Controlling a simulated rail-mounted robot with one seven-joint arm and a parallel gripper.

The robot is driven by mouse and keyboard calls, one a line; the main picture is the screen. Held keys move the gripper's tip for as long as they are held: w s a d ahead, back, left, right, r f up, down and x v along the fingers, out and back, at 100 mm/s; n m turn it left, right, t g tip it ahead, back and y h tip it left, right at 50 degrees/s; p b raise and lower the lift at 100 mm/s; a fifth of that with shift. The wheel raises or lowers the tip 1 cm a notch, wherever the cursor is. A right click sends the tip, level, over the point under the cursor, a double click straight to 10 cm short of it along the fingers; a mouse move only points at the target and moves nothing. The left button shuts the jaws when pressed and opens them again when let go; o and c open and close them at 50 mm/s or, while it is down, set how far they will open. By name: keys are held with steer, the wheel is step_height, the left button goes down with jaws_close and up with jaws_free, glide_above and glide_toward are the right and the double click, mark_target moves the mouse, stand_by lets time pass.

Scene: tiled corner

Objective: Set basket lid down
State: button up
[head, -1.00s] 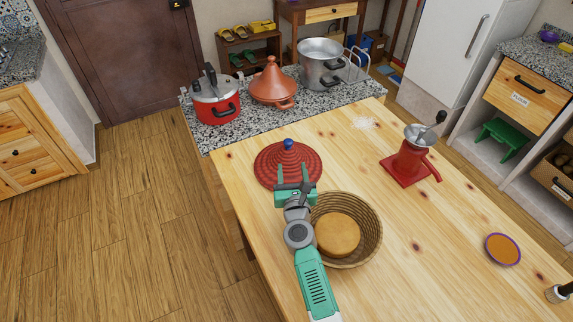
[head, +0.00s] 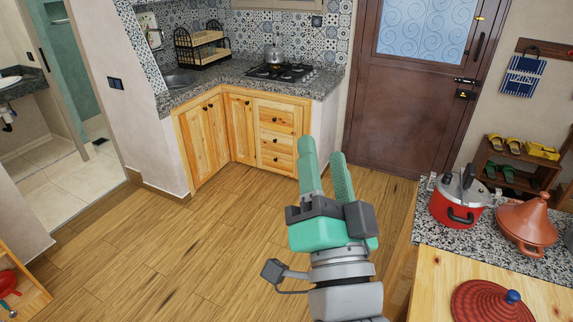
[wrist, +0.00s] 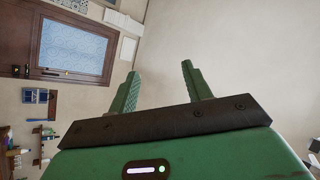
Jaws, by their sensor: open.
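The red woven basket lid (head: 488,303) with a blue knob rests on the wooden table at the bottom right of the head view, cut off by the frame edge. My gripper (head: 326,158) is raised in the middle of the head view, to the left of the lid and apart from it. Its two green fingers are spread and hold nothing. In the wrist view the fingers (wrist: 160,85) are also apart, with only wall and door behind them. The basket is out of view now.
The wooden table (head: 437,280) and its granite section hold a red pressure cooker (head: 457,205) and a clay tagine (head: 527,222). A corner kitchen counter (head: 225,85) with a stove stands behind. Open wooden floor (head: 180,250) lies to the left.

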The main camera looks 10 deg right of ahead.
steer(key=s+a+r+n+t, duration=0.1)
steer(key=s+a+r+n, duration=0.7)
steer(key=s, duration=0.4)
steer(key=shift+s+a+r+n, duration=0.25)
steer(key=shift+a+r+n, duration=0.15)
step_height(320, 180, up, 25)
steer(key=p, duration=2.5)
steer(key=shift+y, duration=0.4)
steer(key=shift+a, duration=0.1)
